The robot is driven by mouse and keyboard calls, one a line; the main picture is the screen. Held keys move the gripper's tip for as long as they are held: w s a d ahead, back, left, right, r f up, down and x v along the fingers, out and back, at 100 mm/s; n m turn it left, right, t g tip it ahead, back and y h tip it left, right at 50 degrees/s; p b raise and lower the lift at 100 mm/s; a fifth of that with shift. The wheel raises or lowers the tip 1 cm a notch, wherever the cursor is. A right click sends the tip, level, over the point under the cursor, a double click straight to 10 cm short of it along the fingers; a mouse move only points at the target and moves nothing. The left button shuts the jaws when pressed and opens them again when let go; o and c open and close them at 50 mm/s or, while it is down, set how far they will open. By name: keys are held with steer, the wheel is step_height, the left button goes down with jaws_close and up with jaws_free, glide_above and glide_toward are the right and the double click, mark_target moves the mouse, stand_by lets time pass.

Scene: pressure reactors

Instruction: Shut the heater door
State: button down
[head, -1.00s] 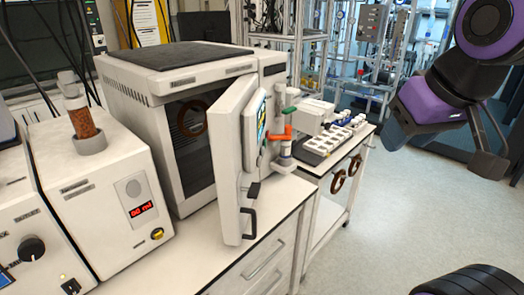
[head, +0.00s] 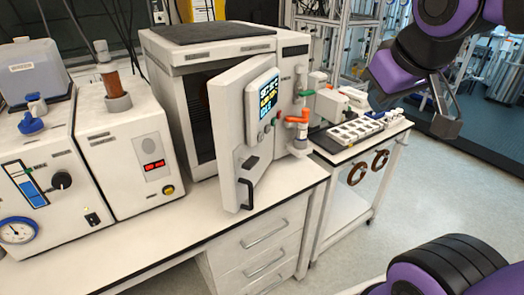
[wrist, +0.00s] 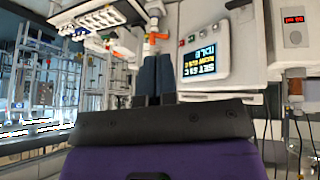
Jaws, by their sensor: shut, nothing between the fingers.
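The heater (head: 185,38) is a white box with a dark top, on the bench. Its white door (head: 232,137) stands open, swung out towards the viewer, so the dark chamber shows behind it. The door carries a lit display (head: 262,97) and a black handle (head: 246,194) low down. The display also shows in the wrist view (wrist: 202,58). My gripper (head: 447,127) is at the upper right of the head view, apart from the door. Its dark fingers (wrist: 154,75) are shut and empty in the wrist view.
A box with a red readout (head: 140,155) stands left of the heater. Orange and green valve fittings (head: 298,118) stand close to the door's right. A cart (head: 345,152) with white blocks is beyond.

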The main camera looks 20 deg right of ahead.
steer(key=w+n+t+y, duration=0.1)
steer(key=w+n+t, duration=0.5)
steer(key=w+n, duration=1)
steer(key=w+a+f+n+g+y, duration=0.5)
steer(key=f+y, duration=0.1)
steer(key=f, duration=0.2)
steer(key=s+f+n+g+y, duration=0.2)
steer(key=s+f+n+g, duration=0.35)
steer(key=f+g, duration=0.2)
steer(key=w+a+f, duration=0.2)
steer(key=a+f, duration=0.5)
steer(key=a, duration=0.2)
steer(key=shift+w+a+f+m+t, duration=0.3)
steer(key=shift+w+f+m+t, duration=0.05)
steer(key=shift+w+m, duration=0.1)
